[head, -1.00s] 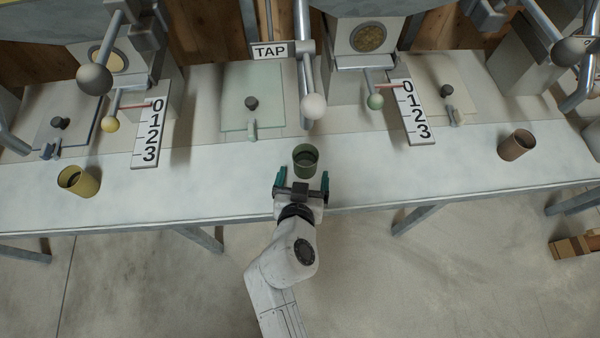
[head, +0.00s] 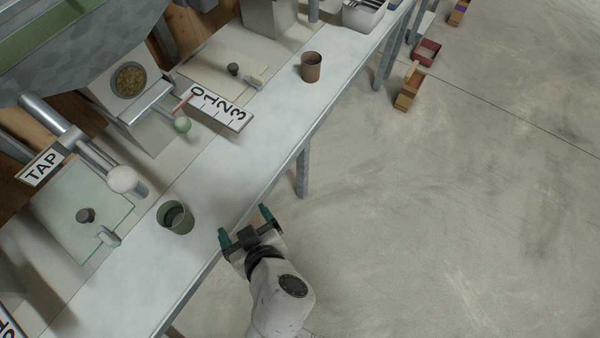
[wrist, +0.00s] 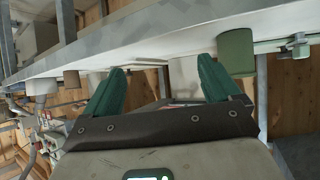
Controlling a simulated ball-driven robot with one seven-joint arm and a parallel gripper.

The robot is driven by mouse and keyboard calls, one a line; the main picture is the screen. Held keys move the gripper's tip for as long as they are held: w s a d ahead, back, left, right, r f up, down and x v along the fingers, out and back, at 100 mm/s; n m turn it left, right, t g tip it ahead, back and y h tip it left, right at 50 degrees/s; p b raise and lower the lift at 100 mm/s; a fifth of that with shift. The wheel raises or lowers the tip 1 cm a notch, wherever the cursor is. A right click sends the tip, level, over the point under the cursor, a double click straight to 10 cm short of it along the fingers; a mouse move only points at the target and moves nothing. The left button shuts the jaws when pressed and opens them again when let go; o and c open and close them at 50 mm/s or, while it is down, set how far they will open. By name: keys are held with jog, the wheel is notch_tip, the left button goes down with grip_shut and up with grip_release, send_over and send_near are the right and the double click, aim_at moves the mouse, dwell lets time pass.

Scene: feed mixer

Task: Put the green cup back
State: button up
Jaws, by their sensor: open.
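The green cup (head: 175,217) stands upright on the long pale bench (head: 210,190), in front of the pale green square plate (head: 70,228). In the head view my gripper (head: 244,222) is open and empty, to the right of the cup and apart from it, by the bench's front edge. Its two teal fingers point towards the bench. In the wrist view the green cup (wrist: 236,52) shows beyond the right finger, and nothing is between the fingers (wrist: 160,82).
A brown cup (head: 311,66) stands further along the bench. Wooden boxes (head: 409,88) lie on the floor. The floor at right is clear.

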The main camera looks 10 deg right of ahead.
jog(key=w+d+f+m+g+h, duration=0.1)
jog(key=d+m+h, duration=0.1)
jog(key=d, duration=0.6)
jog(key=w+d+f+m+g+h, duration=0.1)
jog(key=d+f+h, duration=0.1)
jog(key=d, duration=0.6)
jog(key=s+d+f+m+g, duration=0.1)
jog(key=s+d+g, duration=0.6)
jog(key=s+d, duration=0.8)
jog(key=d+m, duration=0.1)
jog(key=d, duration=0.3)
jog(key=shift+s+d+m+h, duration=0.35)
jog(key=shift+m+h, duration=0.05)
